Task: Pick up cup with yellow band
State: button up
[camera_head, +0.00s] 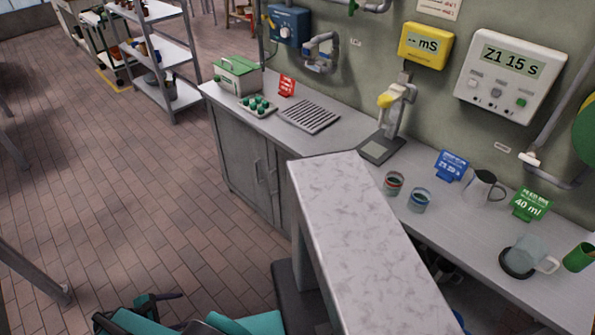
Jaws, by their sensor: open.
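I cannot make out a cup with a yellow band. Two small cups stand upright on the wall counter, one with a red band (394,183) and one with a blue band (419,201). Teal and dark parts of my arm show at the bottom left edge. My gripper (158,302) appears there as small dark prongs, partly cut off by the frame, and looks open and empty. It is far from both cups.
A marbled slab (350,225) juts out before the counter (470,233). Tiled floor (150,190) is clear at left.

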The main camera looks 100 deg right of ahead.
jog(key=w+a+f+y+b, duration=0.1)
jog(key=w+a+f, duration=0.1)
jog(key=a, duration=0.9)
jog(key=w+a+f+y+b, duration=0.1)
jog(key=a+f, duration=0.4)
jog(key=a, duration=0.7)
jog(key=w+a+f+t+y+b, duration=0.1)
jog(key=w+a+f+y+b, duration=0.1)
jog(key=a, duration=0.9)
jog(key=shift+w+a+f+m+b, duration=0.35)
jog(key=shift+w+f+m+b, duration=0.15)
jog(key=shift+f, duration=0.3)
